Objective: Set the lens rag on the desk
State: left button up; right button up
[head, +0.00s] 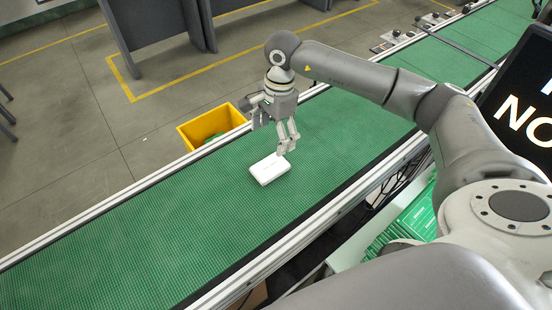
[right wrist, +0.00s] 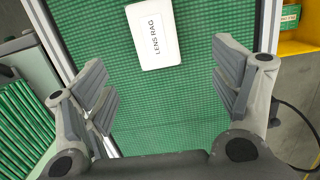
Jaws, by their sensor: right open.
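The lens rag (head: 270,169) is a flat white box lying on the green conveyor belt. In the right wrist view the lens rag (right wrist: 153,37) shows its printed label, beyond the fingers at the top. My right gripper (head: 285,142) points down above the belt, close to the box's upper right side. In the right wrist view the right gripper (right wrist: 165,82) has its fingers spread wide with nothing between them. From the head view I cannot tell whether a finger touches the box. My left gripper is not in view. I cannot make out a desk for certain.
The green belt (head: 150,236) is clear around the box and has raised metal side rails. A yellow bin (head: 207,122) stands on the floor beyond it. A green crate (head: 412,218) sits on the near side. A black sign (head: 525,95) stands at right.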

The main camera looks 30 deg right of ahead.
jog(key=p, duration=0.2)
send_over(270, 166)
jog(key=f, duration=0.4)
jog(key=shift+w+d+f, duration=0.2)
jog(key=shift+w+d, duration=0.05)
jog(key=shift+w, duration=0.05)
jog(key=shift+f, duration=0.3)
jog(key=shift+s+f+p, duration=0.1)
jog(key=shift+f+p, duration=0.25)
jog(key=shift+f, duration=0.2)
jog(key=f, duration=0.1)
jog(key=f+p, duration=0.2)
jog(key=shift+s+a+f, duration=0.1)
jog(key=shift+s+f, duration=0.1)
jog(key=shift+s, duration=0.05)
jog(key=shift+w+f, duration=0.1)
jog(key=shift+f, duration=0.45)
jog(key=c, duration=1)
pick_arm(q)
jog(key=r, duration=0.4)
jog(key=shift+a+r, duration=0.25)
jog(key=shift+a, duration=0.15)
pick_arm(e)
jog(key=shift+c, duration=0.5)
